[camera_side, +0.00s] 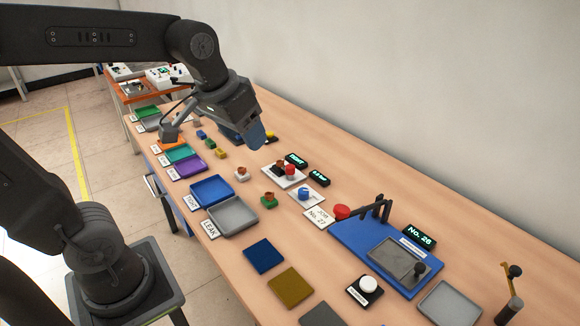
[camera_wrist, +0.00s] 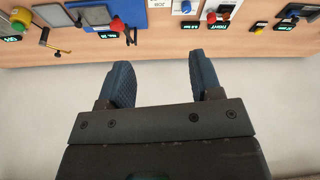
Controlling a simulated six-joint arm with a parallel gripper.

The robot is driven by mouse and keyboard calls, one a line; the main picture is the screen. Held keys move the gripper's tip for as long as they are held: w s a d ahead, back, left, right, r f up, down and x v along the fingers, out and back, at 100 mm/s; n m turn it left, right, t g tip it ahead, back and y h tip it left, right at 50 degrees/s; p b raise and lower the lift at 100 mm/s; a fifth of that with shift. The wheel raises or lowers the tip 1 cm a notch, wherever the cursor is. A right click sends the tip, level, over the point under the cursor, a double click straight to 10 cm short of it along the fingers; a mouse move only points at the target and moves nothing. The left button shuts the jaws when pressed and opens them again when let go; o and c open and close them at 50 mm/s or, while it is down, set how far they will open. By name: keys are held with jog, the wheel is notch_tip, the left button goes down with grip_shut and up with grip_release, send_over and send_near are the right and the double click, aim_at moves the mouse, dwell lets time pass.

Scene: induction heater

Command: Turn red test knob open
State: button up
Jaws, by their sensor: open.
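The red test knob (camera_side: 290,170) sits on a white base plate beside a dark fixture with a brown part in it. In the wrist view the red knob (camera_wrist: 211,18) shows near the top edge, beside a lit display reading TIGHT (camera_wrist: 221,27). My gripper (camera_side: 256,136) is in the air above the bench, behind and left of the knob in the side view. In the wrist view my gripper (camera_wrist: 161,66) has its two blue fingers wide apart with nothing between them. The fingers are clear of the knob.
A blue knob (camera_side: 305,193) on a white plate stands close to the red knob. A blue press (camera_side: 372,252) with a red-ended lever (camera_side: 341,212) stands further right. Blue (camera_side: 212,187) and grey trays (camera_side: 232,214) lie at the front edge. The wall runs behind the bench.

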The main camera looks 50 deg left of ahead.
jog(key=w+a+n+g, duration=0.2)
jog(key=w+a, duration=0.3)
jog(key=w, duration=0.5)
jog(key=n+g, duration=0.2)
jog(key=n, duration=0.3)
send_over(290, 166)
notch_tip(290, 166, down, 16)
notch_tip(290, 166, down, 13)
jog(key=shift+d+f, duration=0.1)
jog(key=shift+f, duration=0.05)
jog(key=c, duration=0.9)
